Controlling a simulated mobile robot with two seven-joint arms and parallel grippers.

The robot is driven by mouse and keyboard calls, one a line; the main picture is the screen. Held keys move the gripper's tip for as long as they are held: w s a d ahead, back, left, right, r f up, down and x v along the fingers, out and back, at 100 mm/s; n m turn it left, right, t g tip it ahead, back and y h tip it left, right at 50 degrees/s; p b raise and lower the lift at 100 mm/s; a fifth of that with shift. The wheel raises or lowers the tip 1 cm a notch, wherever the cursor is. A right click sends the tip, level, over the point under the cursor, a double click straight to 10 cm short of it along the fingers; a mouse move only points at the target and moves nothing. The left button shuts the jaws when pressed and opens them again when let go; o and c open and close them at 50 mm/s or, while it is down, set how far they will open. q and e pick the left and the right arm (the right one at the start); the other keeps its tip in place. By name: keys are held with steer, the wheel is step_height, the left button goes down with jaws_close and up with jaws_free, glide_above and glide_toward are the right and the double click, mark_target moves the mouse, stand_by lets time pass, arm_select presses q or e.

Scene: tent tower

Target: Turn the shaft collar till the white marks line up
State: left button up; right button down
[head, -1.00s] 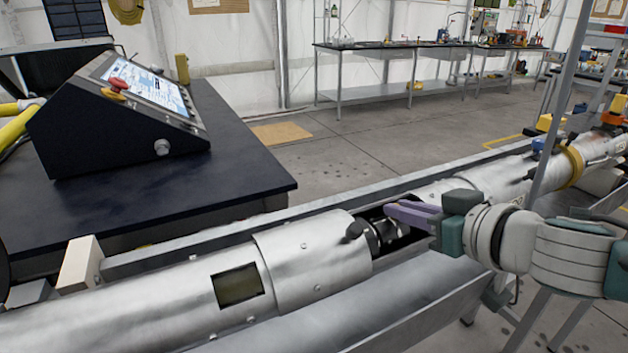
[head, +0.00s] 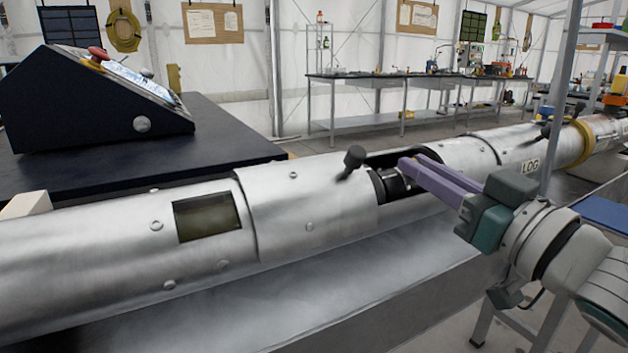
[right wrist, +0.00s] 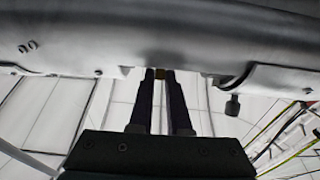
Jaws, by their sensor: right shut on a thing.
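The shaft collar (head: 393,182) shows as a dark and silver ring inside the open cut-out of a long metal tube (head: 310,205). My right gripper (head: 408,166) reaches in from the right, its purple fingers at the collar's upper side. In the right wrist view, its fingertips (right wrist: 160,75) close on a small brownish piece at the tube's edge, seemingly part of the collar. The fingers hide part of the collar. I cannot make out the white marks. My left gripper is not in view.
A black knob (head: 354,158) sticks up from the tube just left of the cut-out. A control console (head: 85,105) stands on a dark table (head: 215,140) behind the tube at left. A grey upright post (head: 562,100) rises behind my right arm. A workbench (head: 400,78) stands far back.

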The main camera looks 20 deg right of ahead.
stand_by(0.4)
steer(key=c, duration=0.9)
jaws_free()
steer(key=shift+o, duration=0.2)
steer(key=s+f, duration=0.1)
steer(key=s, duration=0.8)
steer(key=shift+s+d, duration=0.4)
steer(key=shift+f, duration=0.15)
